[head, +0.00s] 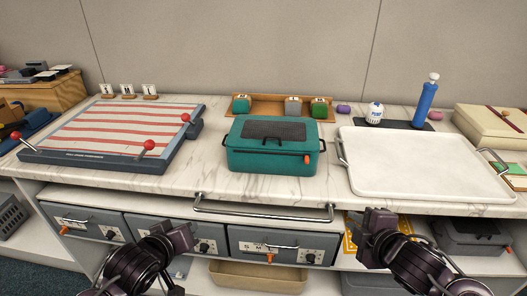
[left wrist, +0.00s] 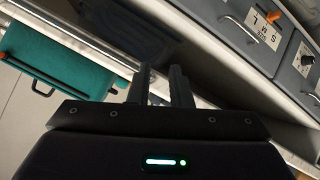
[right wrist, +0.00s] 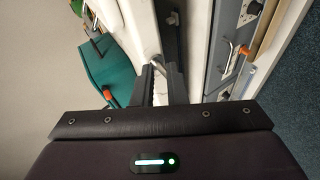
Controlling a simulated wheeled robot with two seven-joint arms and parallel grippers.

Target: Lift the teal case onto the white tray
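The teal case (head: 262,161) sits closed and upright on the marble counter, with dark side handles, an orange latch and a dark patterned lid panel. Its side shows in the left wrist view (left wrist: 75,75) and part of it in the right wrist view (right wrist: 108,68). The white tray (head: 428,165) lies empty to its right, with metal handles at both ends. My left gripper (head: 178,238) is in front of the counter, lower left of the case. My right gripper (head: 368,226) is below the counter edge, in front of the tray's left part. Both are open and empty, apart from the case.
A metal rail (head: 263,212) runs along the counter's front edge, above grey drawers (head: 280,246). A striped board (head: 115,135) with red-knobbed levers lies left of the case.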

